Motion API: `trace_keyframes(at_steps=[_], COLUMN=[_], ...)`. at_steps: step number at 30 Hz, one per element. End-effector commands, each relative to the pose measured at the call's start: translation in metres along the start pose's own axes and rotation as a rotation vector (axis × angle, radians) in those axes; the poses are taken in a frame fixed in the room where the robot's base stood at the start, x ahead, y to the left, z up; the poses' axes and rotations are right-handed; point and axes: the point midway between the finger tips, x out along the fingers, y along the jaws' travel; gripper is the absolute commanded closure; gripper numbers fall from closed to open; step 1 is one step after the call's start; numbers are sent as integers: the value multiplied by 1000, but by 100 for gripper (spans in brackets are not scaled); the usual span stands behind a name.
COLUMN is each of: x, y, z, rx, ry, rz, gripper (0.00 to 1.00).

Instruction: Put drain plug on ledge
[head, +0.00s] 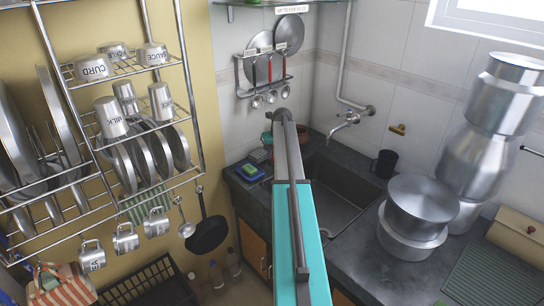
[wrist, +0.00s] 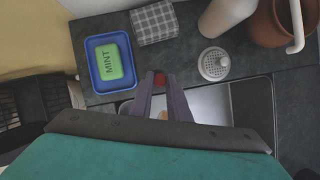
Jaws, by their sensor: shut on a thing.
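I cannot tell which surface is the ledge.
Around the fingers stand a blue tray (wrist: 110,62) with green MINT soap, a checked cloth block (wrist: 154,22), a white perforated disc (wrist: 214,63), a white bottle (wrist: 226,16) and a terracotta pot (wrist: 268,24). Steel pots (head: 420,210) crowd the right counter; a dish rack (head: 110,140) hangs left.

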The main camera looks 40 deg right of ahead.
Motion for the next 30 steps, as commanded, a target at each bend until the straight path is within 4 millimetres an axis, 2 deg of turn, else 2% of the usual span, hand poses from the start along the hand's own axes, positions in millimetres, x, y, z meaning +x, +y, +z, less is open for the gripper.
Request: trace_keyframes(at_steps=[3,9,22,30], x=[5,11,13,32], y=[-5,-8,-7,-7], z=[13,20,20,12], rx=[0,-1,-1,-1], ry=[1,1,1,2], rz=[1,1,1,2], gripper=[100,100,100,100])
